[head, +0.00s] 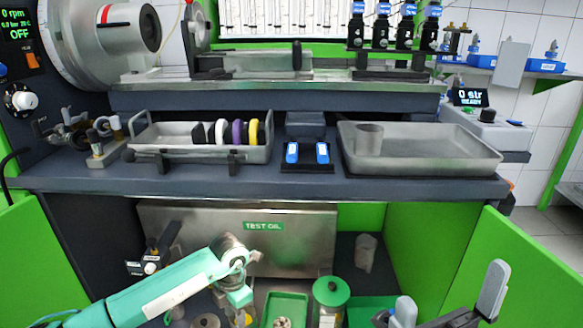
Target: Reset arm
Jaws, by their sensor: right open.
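My right gripper (450,285) is at the bottom right, in front of the bench. Its two grey fingers point up and stand wide apart, with nothing between them. The lower part of this gripper is cut off by the picture's edge. A teal arm, my left one, reaches in from the lower left. It bends downward at its wrist in front of the open lower bay, and I do not see its gripper fingers.
A rack of coloured discs (225,133) and a metal tray (425,150) stand on the bench shelf. Below are a TEST OIL tank (190,225), a green-lidded jar (331,292) and a green tray (285,300). A green panel (535,265) stands behind my right gripper.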

